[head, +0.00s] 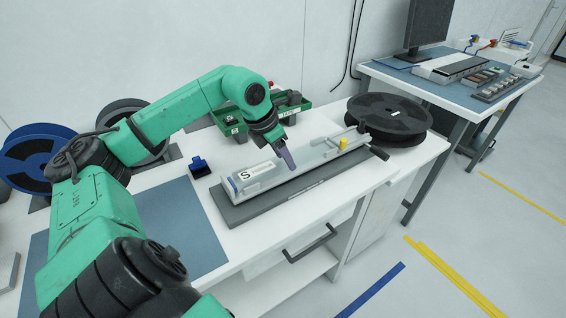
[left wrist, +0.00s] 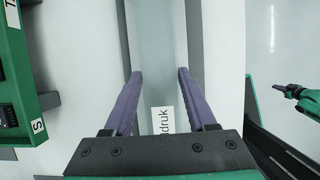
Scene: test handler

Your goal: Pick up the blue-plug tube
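A long pale, clear tube (head: 312,155) lies along a grey fixture (head: 250,212) on the white bench in the head view. A small blue part, perhaps its plug, shows at the tube's near-left end. My left gripper (head: 289,160) points down over the middle of the tube. In the left wrist view its two purple fingers (left wrist: 160,78) are apart, one toward each side of the pale tube (left wrist: 160,40), which carries a white label. I cannot tell whether they touch it. My right gripper (left wrist: 283,88) seems to show small at the right edge of that view; its opening is unclear.
A white block marked S (head: 256,175) is at the fixture's left end, and a yellow part (head: 343,144) at its right. A green bin (head: 291,110) stands behind, a black reel (head: 388,117) to the right. A blue block (head: 198,166) and blue mat (head: 185,235) lie left.

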